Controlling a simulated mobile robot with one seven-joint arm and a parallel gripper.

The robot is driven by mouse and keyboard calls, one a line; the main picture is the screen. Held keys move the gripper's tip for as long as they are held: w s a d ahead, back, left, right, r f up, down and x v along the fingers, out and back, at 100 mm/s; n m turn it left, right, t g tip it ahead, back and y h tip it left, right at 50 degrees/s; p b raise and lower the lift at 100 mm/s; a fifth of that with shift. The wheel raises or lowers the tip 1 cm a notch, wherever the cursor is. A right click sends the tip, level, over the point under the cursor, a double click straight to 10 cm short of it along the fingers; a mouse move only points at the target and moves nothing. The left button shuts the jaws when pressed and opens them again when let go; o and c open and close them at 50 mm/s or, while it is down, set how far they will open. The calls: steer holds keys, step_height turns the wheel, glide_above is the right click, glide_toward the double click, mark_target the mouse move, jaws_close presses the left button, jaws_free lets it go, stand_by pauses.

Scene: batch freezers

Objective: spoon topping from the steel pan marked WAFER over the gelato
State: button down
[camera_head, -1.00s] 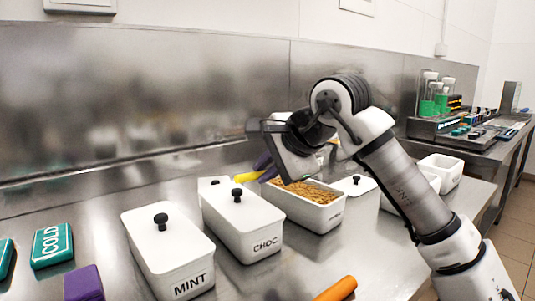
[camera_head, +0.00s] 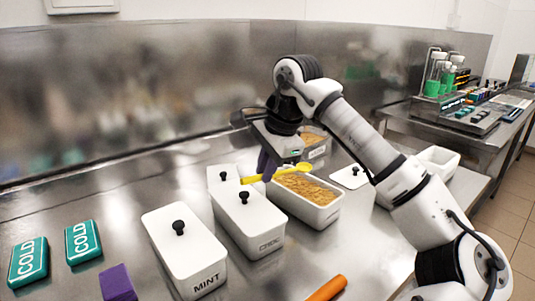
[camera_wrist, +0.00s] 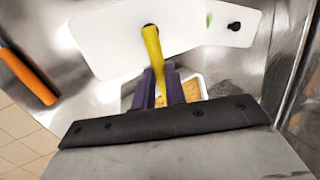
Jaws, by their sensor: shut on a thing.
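My gripper (camera_head: 268,165), with purple fingers, is shut on a yellow spoon (camera_head: 255,179). In the head view the spoon lies nearly level, its handle to the left and its bowl end over the far edge of an open white pan (camera_head: 322,217) filled with golden-brown crumbs. I cannot tell whether the bowl carries any. In the wrist view the yellow handle (camera_wrist: 152,45) rises between the fingers (camera_wrist: 160,88), with part of the crumbs beside them. Another container with brown contents (camera_head: 314,138) stands behind, partly hidden by my arm. No WAFER mark is readable.
Lidded white tubs marked CHOC (camera_head: 247,226) and MINT (camera_head: 184,252) stand left of the open pan. A white lid (camera_head: 350,178) lies to its right.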

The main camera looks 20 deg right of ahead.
steer(key=shift+w+a+r+g+h+p, duration=0.25)
steer(key=shift+g+p, duration=0.6)
steer(key=shift+p, duration=1.1)
steer(key=shift+w+r+g+h+p, duration=0.35)
steer(key=shift+g+p, duration=0.5)
steer(key=shift+p, duration=1.1)
steer(key=shift+r+p, duration=0.6)
steer(key=shift+r, duration=0.25)
